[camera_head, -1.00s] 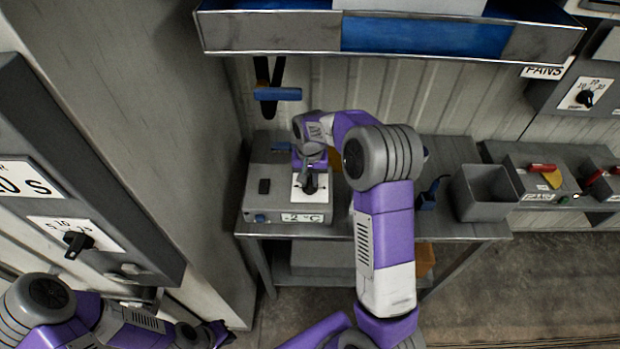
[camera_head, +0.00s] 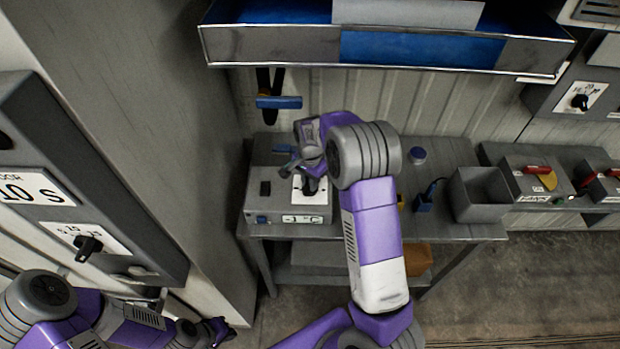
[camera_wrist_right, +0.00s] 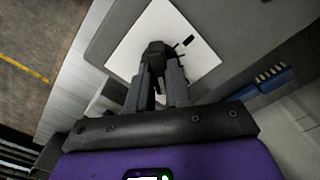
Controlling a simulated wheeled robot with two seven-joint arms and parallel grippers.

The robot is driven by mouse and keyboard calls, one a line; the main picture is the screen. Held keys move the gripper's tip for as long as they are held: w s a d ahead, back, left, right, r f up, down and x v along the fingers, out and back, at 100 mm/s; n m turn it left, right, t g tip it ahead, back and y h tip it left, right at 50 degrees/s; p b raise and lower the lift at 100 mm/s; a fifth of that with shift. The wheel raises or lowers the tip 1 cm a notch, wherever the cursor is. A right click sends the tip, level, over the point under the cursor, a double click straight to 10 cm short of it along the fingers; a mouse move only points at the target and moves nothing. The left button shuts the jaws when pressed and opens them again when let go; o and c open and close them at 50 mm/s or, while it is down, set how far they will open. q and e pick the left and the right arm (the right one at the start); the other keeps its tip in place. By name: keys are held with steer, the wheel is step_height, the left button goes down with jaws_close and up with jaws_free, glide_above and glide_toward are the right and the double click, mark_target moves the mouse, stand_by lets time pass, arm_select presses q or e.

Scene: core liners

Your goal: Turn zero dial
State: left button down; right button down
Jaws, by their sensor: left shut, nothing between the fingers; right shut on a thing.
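The grey instrument box (camera_head: 262,203) stands on the bench, with a white plate on its top and a front display (camera_head: 303,219) reading about -1 °C. My right gripper (camera_head: 309,180) points down at that plate and is shut on the small black dial. In the right wrist view the two fingers (camera_wrist_right: 160,82) grip the black dial (camera_wrist_right: 156,50) from both sides. The dial sits on the white plate (camera_wrist_right: 128,42), which has a short black mark beside it. My left gripper (camera_head: 222,331) is at the lower left, shut and empty, away from the box.
A wall panel (camera_head: 30,190) with its own black knob (camera_head: 88,246) is at the left. A shelf (camera_head: 270,45) overhangs the bench. A grey bin (camera_head: 480,195) and a box with a red handle (camera_head: 537,169) stand to the right.

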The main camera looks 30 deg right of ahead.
steer(key=shift+m+p, duration=1)
steer(key=shift+m, duration=1.2)
steer(key=c, duration=1)
jaws_free()
steer(key=shift+c, duration=0.2)
